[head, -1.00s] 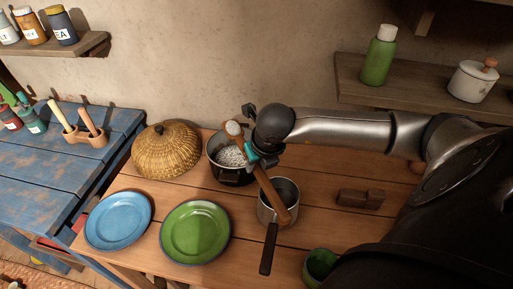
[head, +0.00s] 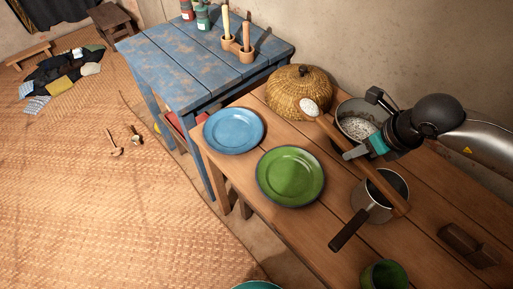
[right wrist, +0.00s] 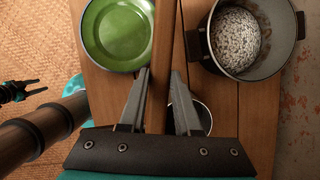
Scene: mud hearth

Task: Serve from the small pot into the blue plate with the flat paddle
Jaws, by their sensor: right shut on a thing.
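My right gripper (head: 354,151) is shut on the wooden shaft of the flat paddle (head: 337,132). White grains lie heaped on the paddle's upper end, which shows in front of the woven lid. A dark two-handled pot (head: 342,116) holds speckled white grain, partly hidden behind my gripper; it also shows in the right wrist view (right wrist: 281,66). The blue plate (head: 234,131) lies empty at the table's left end. The paddle's shaft also shows between my fingers in the right wrist view (right wrist: 161,50). My left gripper (right wrist: 35,88) shows small at the left, fingers apart and empty.
A green plate (head: 291,177) lies empty between the blue plate and a long-handled saucepan (head: 361,208). The woven lid (head: 295,92) stands behind the plates. A green cup (head: 368,277) and wooden block (head: 470,245) are nearer. A blue table (head: 190,60) adjoins.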

